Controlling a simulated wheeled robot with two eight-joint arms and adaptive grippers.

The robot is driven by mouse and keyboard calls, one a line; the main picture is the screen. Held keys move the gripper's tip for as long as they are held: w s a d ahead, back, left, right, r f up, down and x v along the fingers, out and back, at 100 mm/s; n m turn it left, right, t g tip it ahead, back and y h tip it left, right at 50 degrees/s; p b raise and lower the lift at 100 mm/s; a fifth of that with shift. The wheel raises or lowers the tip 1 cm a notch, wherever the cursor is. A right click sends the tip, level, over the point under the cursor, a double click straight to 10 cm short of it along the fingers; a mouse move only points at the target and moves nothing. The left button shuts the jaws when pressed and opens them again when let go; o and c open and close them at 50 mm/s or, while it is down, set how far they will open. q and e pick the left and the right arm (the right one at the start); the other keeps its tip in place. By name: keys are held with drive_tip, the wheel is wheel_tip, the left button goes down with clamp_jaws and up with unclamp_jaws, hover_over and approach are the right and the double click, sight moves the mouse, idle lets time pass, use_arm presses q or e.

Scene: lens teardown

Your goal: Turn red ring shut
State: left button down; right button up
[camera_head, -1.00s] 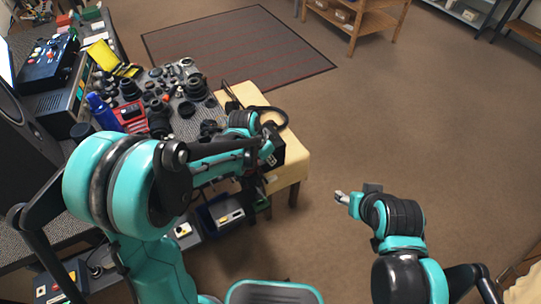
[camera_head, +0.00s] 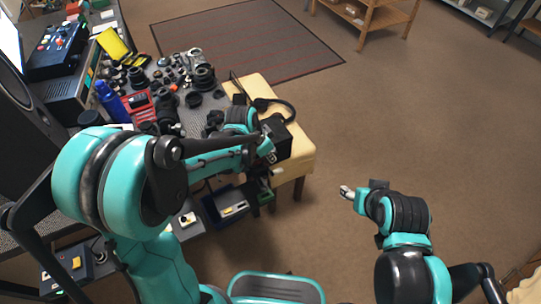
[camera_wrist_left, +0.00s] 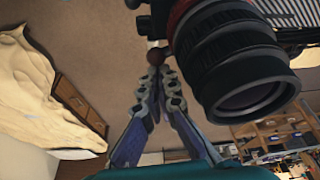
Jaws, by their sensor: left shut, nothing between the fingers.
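In the left wrist view, a large black ribbed lens barrel (camera_wrist_left: 240,55) fills the upper right, with a red band (camera_wrist_left: 180,14) partly visible at its upper left end. My left gripper (camera_wrist_left: 156,62) is shut and empty, its fingertips just left of the barrel; contact cannot be told. A small brown round knob (camera_wrist_left: 157,55) shows at the fingertips. In the head view my left gripper (camera_head: 268,153) is beside a black boxy object (camera_head: 283,140) on the cream-covered stand; the red band is hidden there. My right gripper (camera_head: 345,192) hangs over open floor, too small to judge.
A workbench at the left holds several loose lens parts (camera_head: 203,77), a red case (camera_head: 139,103) and a blue bottle (camera_head: 109,99). The cream-covered stand (camera_head: 302,163) adjoins it, with a dark cable loop (camera_head: 287,103) on top. A blue bin (camera_head: 224,208) sits below.

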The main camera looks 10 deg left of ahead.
sight(265, 165)
use_arm(q)
drive_tip(key=shift+s+a+m, duration=0.2)
drive_tip(key=shift+s+m, duration=0.15)
drive_tip(key=shift+m, duration=0.35)
drive_tip(key=shift+s+a+m+g+h, duration=0.3)
drive_tip(key=shift+s+m+g, duration=0.15)
drive_tip(key=shift+m, duration=0.35)
drive_tip(key=shift+s+a+m+g, duration=0.35)
drive_tip(key=shift+s+m, duration=0.05)
drive_tip(key=shift+m, duration=0.6)
drive_tip(key=shift+s+a+m+g, duration=0.3)
drive_tip(key=shift+s+a+m, duration=0.05)
drive_tip(key=shift+m, duration=0.65)
drive_tip(key=shift+s+a, duration=0.25)
drive_tip(key=shift+a, duration=0.1)
drive_tip(key=shift+w+d, duration=0.1)
drive_tip(key=shift+w, duration=0.1)
drive_tip(key=shift+w+d, duration=0.15)
drive_tip(key=shift+w, duration=0.45)
drive_tip(key=shift+d, duration=0.15)
